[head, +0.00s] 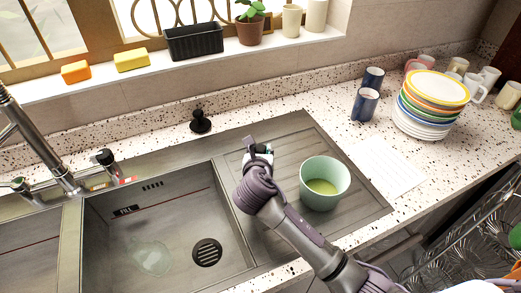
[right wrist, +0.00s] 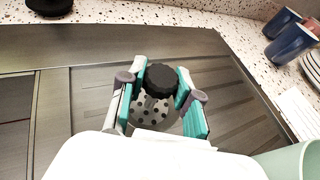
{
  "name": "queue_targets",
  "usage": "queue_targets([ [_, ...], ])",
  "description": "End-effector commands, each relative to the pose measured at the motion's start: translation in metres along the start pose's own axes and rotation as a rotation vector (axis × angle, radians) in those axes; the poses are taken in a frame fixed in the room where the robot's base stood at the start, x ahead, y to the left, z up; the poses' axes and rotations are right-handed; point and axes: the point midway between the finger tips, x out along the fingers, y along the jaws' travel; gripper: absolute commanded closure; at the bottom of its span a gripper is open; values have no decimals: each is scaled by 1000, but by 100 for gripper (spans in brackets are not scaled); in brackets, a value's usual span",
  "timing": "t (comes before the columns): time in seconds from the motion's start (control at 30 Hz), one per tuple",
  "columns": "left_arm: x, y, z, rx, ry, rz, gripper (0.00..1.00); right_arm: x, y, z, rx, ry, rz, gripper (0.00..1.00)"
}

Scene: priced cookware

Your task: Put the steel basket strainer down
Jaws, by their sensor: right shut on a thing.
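The steel basket strainer (right wrist: 152,109) has a black knob on top and a perforated metal cup. It shows in the right wrist view between the teal fingers of my right gripper (right wrist: 161,97), which is shut on it. In the head view my right gripper (head: 258,152) is over the ribbed drainboard (head: 345,217), near its back left part, and mostly hides the strainer. The strainer looks upright. I cannot tell whether its base touches the drainboard. My left gripper is not in view.
A mint green cup (head: 324,184) with yellowish liquid stands on the drainboard right beside my right arm. The sink basin (head: 150,215) lies to the left. A black stopper (head: 201,122) is behind it. Blue cups (head: 365,105) and stacked plates (head: 433,103) stand on the counter.

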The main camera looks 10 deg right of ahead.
Motion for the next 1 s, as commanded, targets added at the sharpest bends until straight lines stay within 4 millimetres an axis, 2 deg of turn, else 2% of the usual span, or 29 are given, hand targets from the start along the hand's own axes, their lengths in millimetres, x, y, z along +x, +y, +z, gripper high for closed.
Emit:
queue_targets([
  [0.23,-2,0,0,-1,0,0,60,1,0,-2,-2,0,0,100],
  [0.27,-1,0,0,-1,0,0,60,1,0,-2,-2,0,0,64],
  [0.4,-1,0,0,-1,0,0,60,1,0,-2,-1,0,0,42],
  [0.77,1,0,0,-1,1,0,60,-1,0,1,1,0,0,42],
  [0.87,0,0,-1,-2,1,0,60,-14,1,0,-1,0,2,42],
  [1.0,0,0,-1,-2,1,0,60,-42,1,0,0,0,4,42],
])
